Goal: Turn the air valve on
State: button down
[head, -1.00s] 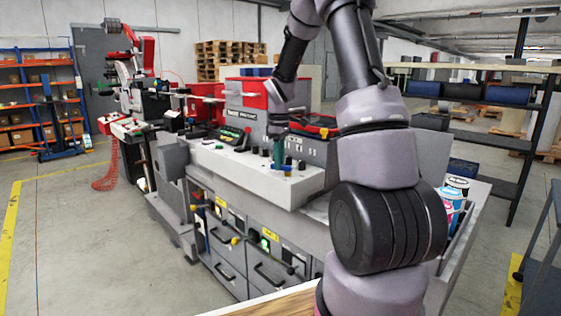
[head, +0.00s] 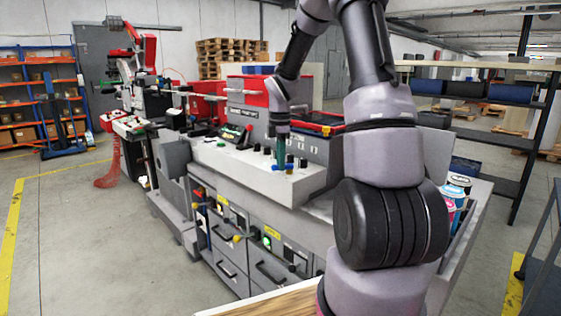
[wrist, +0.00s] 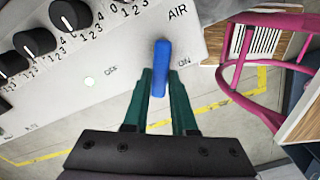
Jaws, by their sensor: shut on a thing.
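The air valve's blue lever (wrist: 160,68) stands out from the light grey panel (wrist: 115,65) in the wrist view, below the printed word AIR. OFF is printed to the left of the lever and ON to its right; the lever points down the picture, between the two words. My gripper (wrist: 162,82) has its green fingers on both sides of the lever and is shut on it. In the head view my gripper (head: 281,150) reaches down to the panel top of the machine (head: 250,175), where the lever shows only as a small blue spot.
Black knobs (wrist: 40,42) with number scales line the panel left of the lever in the wrist view. A pink chair-like frame (wrist: 245,70) is at the right there. In the head view, ink cans (head: 457,185) stand on the machine's right end.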

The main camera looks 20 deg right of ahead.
dwell(0.4)
jog(key=c, duration=0.7)
grip_release()
jog(key=shift+r, duration=0.15)
notch_tip(320, 180, up, 10)
jog(key=shift+r, duration=0.25)
jog(key=s+a+r+m+t, duration=0.2)
jog(key=s+r+m, duration=0.1)
jog(key=s+m, duration=0.3)
jog(key=s+a+r+m+t+y, duration=0.1)
jog(key=s+a+r+m+t, duration=0.1)
jog(key=s+r+m, duration=0.2)
jog(key=s+a+r+m+t+y, duration=0.1)
jog(key=s+a+r+m+t, duration=0.2)
jog(key=s+m, duration=0.7)
jog(key=shift+s+r, duration=0.25)
jog(key=shift+s, duration=0.9)
jog(key=shift+s+r, duration=0.2)
jog(key=shift+s, duration=0.95)
